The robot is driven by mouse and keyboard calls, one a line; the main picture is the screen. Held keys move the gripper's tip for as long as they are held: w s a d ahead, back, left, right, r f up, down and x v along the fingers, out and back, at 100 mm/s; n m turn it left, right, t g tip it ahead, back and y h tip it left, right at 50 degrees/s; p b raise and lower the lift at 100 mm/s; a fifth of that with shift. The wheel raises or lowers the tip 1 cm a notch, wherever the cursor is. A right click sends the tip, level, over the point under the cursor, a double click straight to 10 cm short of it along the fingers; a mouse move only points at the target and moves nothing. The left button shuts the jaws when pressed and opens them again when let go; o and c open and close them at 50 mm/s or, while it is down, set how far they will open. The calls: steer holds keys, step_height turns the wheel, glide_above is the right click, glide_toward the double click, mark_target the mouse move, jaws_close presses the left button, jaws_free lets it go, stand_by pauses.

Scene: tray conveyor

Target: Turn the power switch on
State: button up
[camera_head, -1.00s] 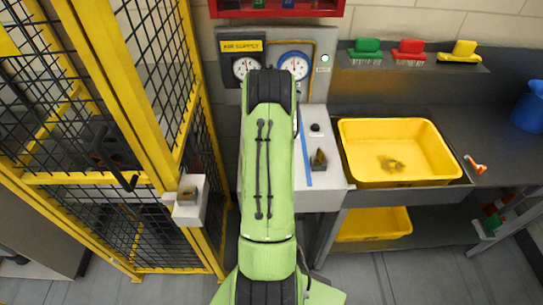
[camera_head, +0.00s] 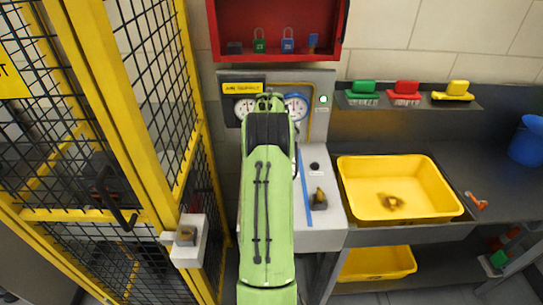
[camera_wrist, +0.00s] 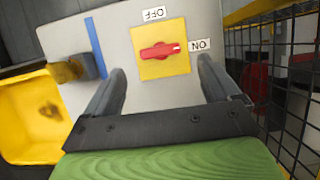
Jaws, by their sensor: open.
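The power switch, a red knob (camera_wrist: 160,51) on a yellow plate (camera_wrist: 153,69), sits on a grey panel (camera_wrist: 68,43) in the wrist view. The knob lies sideways, its pale mark toward the ON label (camera_wrist: 199,45) at right. The OFF label (camera_wrist: 154,14) is above it, upside down. My gripper (camera_wrist: 160,78) is open, its fingers apart on either side of the knob and short of it. No contact shows. In the head view my green arm hides the switch and gripper. A small lamp (camera_head: 322,99) beside the gauges looks pale green.
A yellow tray (camera_head: 345,180) sits on the bench at right, with brushes (camera_head: 405,90) on a shelf above. A yellow mesh fence (camera_head: 160,130) with a handle box (camera_head: 188,238) stands close at left. A red lockout cabinet (camera_head: 275,12) hangs above the gauges.

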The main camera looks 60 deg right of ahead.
steer(key=p+v, duration=0.3)
steer(key=v, duration=0.6)
steer(key=shift+r, duration=0.3)
steer(key=shift+d, duration=0.1)
steer(key=w+a+r+n+t+h, duration=0.1)
steer(key=w+a+r+n, duration=0.15)
steer(key=a+r, duration=0.4)
steer(key=w+a+r+n+h, duration=0.2)
steer(key=w+a+r, duration=0.15)
steer(key=a, duration=0.55)
steer(key=w+a+r+n+t+h, duration=0.15)
steer(key=w+a+r, duration=0.25)
steer(key=a, duration=0.4)
steer(key=s+a+f+n+t, duration=0.2)
steer(key=s+a, duration=0.4)
steer(key=a, duration=0.3)
steer(key=s+a+f+n+t, duration=0.2)
steer(key=s+a+n+t, duration=0.1)
steer(key=s+a, duration=0.4)
steer(key=a+n+b, duration=0.1)
steer(key=a, duration=0.2)
steer(key=shift+s+f+n, duration=0.15)
steer(key=shift+f+n, duration=0.2)
steer(key=shift+n, duration=0.05)
